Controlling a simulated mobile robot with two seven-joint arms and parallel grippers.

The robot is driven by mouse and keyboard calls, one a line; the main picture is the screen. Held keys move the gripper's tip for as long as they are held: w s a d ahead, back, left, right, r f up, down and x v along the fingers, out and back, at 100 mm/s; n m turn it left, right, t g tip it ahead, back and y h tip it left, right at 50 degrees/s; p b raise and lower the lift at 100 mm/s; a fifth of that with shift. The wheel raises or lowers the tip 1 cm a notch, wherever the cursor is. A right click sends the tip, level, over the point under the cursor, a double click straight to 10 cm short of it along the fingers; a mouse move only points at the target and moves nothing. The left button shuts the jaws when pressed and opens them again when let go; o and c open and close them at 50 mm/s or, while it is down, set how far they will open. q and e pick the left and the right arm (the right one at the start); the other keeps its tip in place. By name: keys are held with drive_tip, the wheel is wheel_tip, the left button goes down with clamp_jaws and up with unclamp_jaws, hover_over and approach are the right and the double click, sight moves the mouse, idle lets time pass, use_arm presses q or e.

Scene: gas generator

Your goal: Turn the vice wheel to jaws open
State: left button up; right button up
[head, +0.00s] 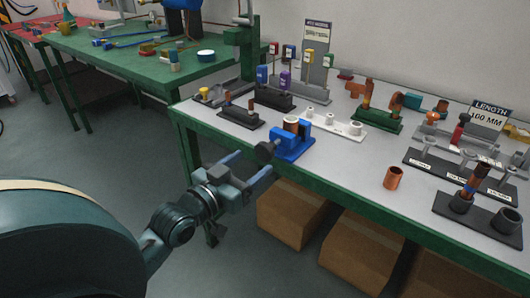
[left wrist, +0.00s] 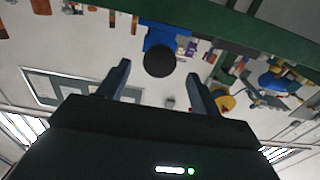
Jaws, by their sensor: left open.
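The blue vice (head: 294,146) stands at the front edge of the table. Its dark round wheel (head: 265,152) sticks out from the near-left side. A copper-coloured cylinder (head: 291,124) shows at the top of the vice; the jaw gap itself is not clear. My left gripper (head: 254,166) is open and empty, in front of the table edge just short of the wheel. In the left wrist view the wheel (left wrist: 159,61) appears between the open fingers (left wrist: 157,70), beyond the tips, with the blue vice body (left wrist: 160,35) behind it. My right gripper is not in view.
The grey tabletop (head: 345,165) has a green front rail (head: 345,203). A white three-post stand (head: 334,124) is right of the vice, and a black stand (head: 240,117) is left. A copper cup (head: 393,178) stands further right. Cardboard boxes (head: 295,212) sit below.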

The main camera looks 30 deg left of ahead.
sight(262, 155)
use_arm(q)
drive_tip(key=shift+w+d, duration=0.15)
drive_tip(key=shift+w, duration=1.4)
drive_tip(key=shift+w+d, duration=0.1)
drive_tip(key=shift+w, duration=1.45)
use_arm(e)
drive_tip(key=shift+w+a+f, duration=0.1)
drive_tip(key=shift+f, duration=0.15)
use_arm(q)
drive_tip(key=shift+c, duration=0.5)
